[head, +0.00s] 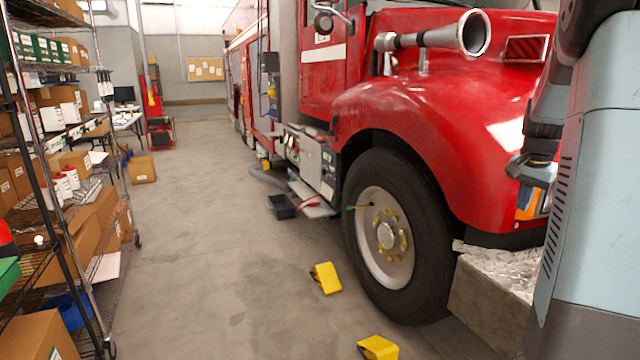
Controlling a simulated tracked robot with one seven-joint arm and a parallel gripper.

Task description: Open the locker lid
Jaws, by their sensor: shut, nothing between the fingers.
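A silver diamond-plate surface (505,268) tops the front bumper of the red truck at the lower right of the head view. It appears to be the locker lid and lies flat on the grey bumper box (485,303). Its right part is hidden behind my own pale blue body, and no handle or latch can be made out. My gripper (520,168) shows small and dark at the end of my arm, in front of the truck's fender and above the plate. It is shut and empty, apart from the plate. Its fingers are hard to make out.
The red truck (425,105) with its big front wheel (390,235) fills the right. Two yellow wheel chocks (326,278) lie on the floor. Wire shelving (60,190) with boxes lines the left.

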